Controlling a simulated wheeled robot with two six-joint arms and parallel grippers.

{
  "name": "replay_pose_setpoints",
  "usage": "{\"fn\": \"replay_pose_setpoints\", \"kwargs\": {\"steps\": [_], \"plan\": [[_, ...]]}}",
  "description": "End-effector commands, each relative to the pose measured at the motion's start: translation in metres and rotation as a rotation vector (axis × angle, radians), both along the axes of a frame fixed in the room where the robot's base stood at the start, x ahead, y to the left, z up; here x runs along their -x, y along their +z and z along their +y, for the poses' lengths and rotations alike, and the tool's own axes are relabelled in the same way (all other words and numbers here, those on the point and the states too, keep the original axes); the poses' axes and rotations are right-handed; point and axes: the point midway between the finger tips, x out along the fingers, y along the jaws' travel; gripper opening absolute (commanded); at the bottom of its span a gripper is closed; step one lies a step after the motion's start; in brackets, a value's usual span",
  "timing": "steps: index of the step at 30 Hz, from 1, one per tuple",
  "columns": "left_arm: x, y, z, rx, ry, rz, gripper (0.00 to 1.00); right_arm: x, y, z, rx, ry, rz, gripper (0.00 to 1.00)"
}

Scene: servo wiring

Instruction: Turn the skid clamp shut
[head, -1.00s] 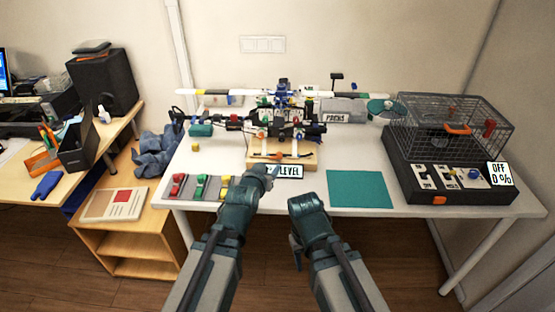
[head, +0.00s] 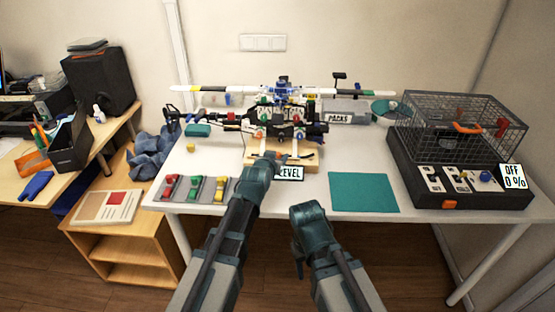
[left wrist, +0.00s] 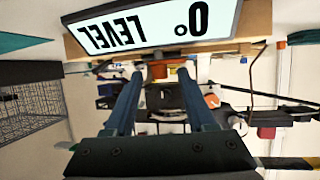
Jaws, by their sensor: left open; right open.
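The model helicopter (head: 282,113) stands on skids on a wooden base (head: 310,163) in the head view. A small orange-red part, which looks like the skid clamp's handle (left wrist: 158,71), lies between my left fingertips in the left wrist view; whether they touch it I cannot tell. My left gripper (head: 268,156) is open at the base's front edge and partly hides the clamp in the head view. My right gripper (head: 299,268) is open and low, in front of the table edge, away from the helicopter.
A white LEVEL display (head: 290,174) is on the base's front, partly covered by my left gripper; it reads 0° in the left wrist view (left wrist: 150,25). Coloured clips (head: 195,188) lie left, a teal mat (head: 363,192) right. A wire cage (head: 460,128) stands far right.

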Motion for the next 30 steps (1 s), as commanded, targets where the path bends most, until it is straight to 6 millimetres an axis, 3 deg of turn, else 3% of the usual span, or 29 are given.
{"fn": "replay_pose_setpoints", "kwargs": {"steps": [8, 17, 30], "plan": [[-0.0011, -0.0003, -0.0003, 0.000, 0.000, 0.000, 0.54, 0.0000, -0.0003, 0.0001, 0.000, 0.000, 0.000, 0.50], [-0.0010, -0.0003, -0.0002, 0.000, 0.000, 0.000, 0.00, 0.0000, -0.0003, 0.0000, 0.000, 0.000, 0.000, 0.50], [-0.0013, -0.0004, 0.0011, 0.000, -0.018, 0.000, 0.00, 0.0000, -0.0003, 0.0001, 0.000, 0.000, 0.000, 0.50]]}}
